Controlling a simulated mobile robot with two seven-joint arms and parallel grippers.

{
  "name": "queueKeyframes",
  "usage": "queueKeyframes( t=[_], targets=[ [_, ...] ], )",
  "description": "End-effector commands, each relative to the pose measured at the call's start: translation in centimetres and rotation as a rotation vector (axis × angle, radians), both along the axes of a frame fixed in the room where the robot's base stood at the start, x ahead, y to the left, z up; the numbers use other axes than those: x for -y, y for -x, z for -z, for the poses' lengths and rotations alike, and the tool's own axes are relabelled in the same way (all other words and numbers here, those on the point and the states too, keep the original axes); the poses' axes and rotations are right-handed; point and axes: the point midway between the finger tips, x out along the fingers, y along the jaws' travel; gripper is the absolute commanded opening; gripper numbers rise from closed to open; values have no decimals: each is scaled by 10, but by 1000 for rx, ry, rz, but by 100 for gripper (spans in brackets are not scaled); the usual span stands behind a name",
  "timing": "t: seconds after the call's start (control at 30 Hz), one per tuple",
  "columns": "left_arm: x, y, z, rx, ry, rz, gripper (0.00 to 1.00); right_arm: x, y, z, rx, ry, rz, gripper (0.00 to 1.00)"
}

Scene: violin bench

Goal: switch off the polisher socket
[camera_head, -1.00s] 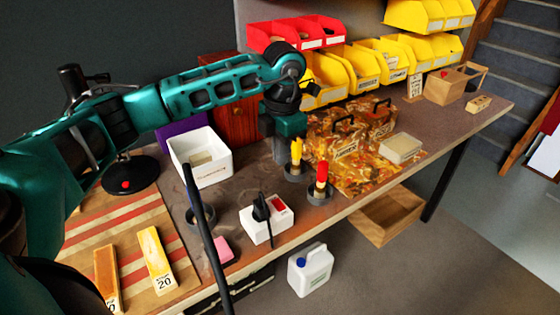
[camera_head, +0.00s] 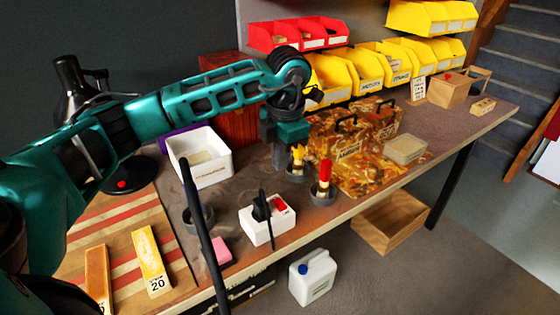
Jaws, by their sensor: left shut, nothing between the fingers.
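The polisher socket (camera_head: 258,232) is a white box near the bench's front edge, with a black plug (camera_head: 262,207) in its left part and a red switch (camera_head: 280,203) on its right part. The plug's black cord hangs down over the box's front. My left gripper (camera_head: 279,165) is shut and empty. It points down behind the socket, beside the yellow-tipped holder, and does not touch the socket. My right gripper is not in view.
Two round holders with yellow (camera_head: 298,157) and red (camera_head: 325,173) tips stand right of the socket.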

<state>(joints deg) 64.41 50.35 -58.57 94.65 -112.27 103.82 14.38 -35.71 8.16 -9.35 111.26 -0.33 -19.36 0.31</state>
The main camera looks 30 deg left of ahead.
Motion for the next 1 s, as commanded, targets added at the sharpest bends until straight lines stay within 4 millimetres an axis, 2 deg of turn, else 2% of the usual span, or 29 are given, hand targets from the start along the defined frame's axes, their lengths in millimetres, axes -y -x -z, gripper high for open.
queueKeyframes(
  t=[0.03,0.3,0.5,0.7,1.0],
  targets=[
    [-2,1,13,-6,-1,-2,0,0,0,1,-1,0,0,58],
    [-8,-2,70,-5,-1,-1,0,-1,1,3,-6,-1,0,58],
    [-11,-4,100,-2,0,-1,0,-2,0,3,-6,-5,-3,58],
    [-13,-5,112,0,0,0,0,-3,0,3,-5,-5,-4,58],
    [-13,-5,113,0,0,0,0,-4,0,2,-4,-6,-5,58]
  ],
)
